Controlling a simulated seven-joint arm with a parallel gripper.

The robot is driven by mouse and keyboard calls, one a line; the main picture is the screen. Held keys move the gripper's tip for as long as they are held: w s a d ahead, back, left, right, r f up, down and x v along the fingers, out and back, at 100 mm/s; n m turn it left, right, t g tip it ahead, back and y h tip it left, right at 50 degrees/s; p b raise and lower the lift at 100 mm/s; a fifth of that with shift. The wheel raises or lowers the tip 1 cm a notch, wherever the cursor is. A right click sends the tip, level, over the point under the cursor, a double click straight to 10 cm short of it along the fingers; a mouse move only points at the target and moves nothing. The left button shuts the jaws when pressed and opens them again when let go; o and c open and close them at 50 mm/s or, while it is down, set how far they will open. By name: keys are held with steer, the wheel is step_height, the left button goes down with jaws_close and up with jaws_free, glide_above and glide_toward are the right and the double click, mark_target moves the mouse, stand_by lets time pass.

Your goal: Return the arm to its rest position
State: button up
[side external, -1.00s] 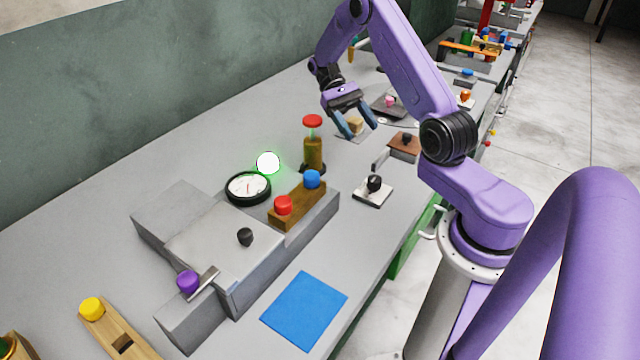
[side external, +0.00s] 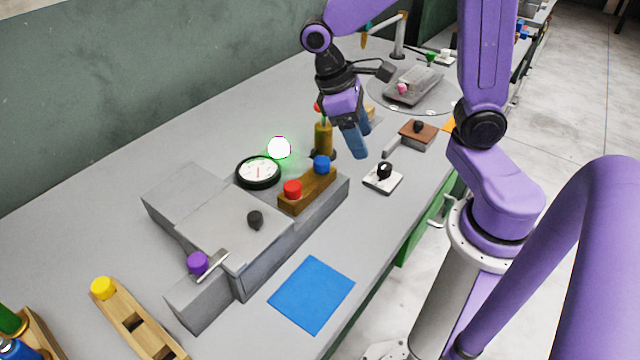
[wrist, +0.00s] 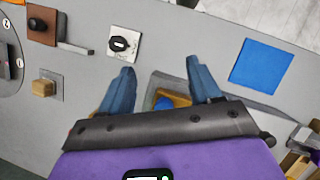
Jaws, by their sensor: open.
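My gripper (side external: 358,138) is in the air above the bench in the side view, pointing down, in front of the amber cylinder (side external: 324,140) with the red top. In the wrist view its two blue fingers (wrist: 158,85) are apart, with nothing held between them. Below and behind the fingers a blue knob (wrist: 163,103) on a wooden block shows partly.
A white plate with a black knob (side external: 384,176), a brown block (side external: 418,134) and a round gauge (side external: 259,172) stand nearby. A glowing ball (side external: 279,147) is above the gauge. A blue square (side external: 312,293) lies at the bench's front edge. A grey foam press tray (side external: 415,84) is farther back.

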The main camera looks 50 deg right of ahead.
steer(key=s+a+n+t+y, duration=0.2)
steer(key=s+a+n+t, duration=0.2)
steer(key=s+n, duration=0.3)
steer(key=shift+s+a+r+n+y, duration=0.2)
steer(key=shift+s+n+y, duration=0.15)
steer(key=shift+s, duration=2.05)
